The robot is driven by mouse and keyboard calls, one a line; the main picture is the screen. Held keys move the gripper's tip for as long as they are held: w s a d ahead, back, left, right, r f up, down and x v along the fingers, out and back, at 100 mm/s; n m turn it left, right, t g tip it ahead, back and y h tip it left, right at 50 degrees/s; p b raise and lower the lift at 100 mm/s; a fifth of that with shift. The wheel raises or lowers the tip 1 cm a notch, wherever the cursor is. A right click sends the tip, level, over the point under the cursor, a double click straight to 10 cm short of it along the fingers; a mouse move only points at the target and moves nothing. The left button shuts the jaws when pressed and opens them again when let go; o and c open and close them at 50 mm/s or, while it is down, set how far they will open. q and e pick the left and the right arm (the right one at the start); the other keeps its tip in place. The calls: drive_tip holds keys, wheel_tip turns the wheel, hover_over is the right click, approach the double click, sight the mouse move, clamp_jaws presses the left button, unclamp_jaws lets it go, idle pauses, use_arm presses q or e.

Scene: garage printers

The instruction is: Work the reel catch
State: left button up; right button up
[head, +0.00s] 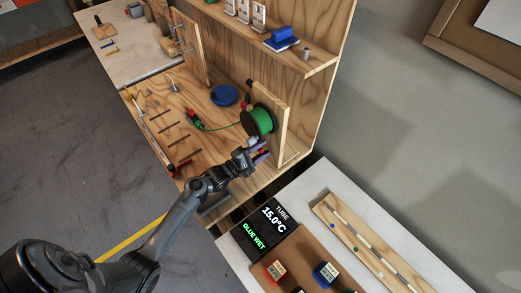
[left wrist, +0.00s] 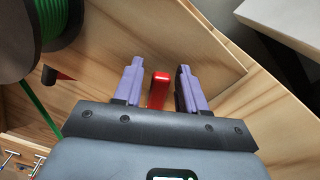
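The reel (head: 257,120) of green filament is mounted on an upright wooden panel (head: 271,98) in the head view. Its dark flange and green windings also show at the upper left of the left wrist view (left wrist: 52,20). A red lever (left wrist: 158,88), which looks like the reel catch, stands between the fingers of my left gripper (left wrist: 158,80), with a gap on each side. The gripper is open, its purple fingers apart. My right gripper is not in view.
A green strand runs from the reel to a red and green part (head: 193,118) on the wooden bench. A blue disc (head: 224,95) lies behind. Several tools line the bench's left side. A dark display (head: 268,228) reading "GLUE WET" sits below right of the gripper.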

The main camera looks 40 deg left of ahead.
use_arm(q)
clamp_jaws()
drive_tip(key=shift+d+f+m+p, duration=0.15)
drive_tip(key=shift+f+m+p, duration=0.2)
drive_tip(key=shift+m, duration=0.55)
drive_tip(key=m, duration=0.1)
drive_tip(key=f+m, duration=0.1)
drive_tip(key=m, duration=0.1)
drive_tip(key=shift+d, duration=0.1)
drive_tip(key=shift+o, duration=0.7)
unclamp_jaws()
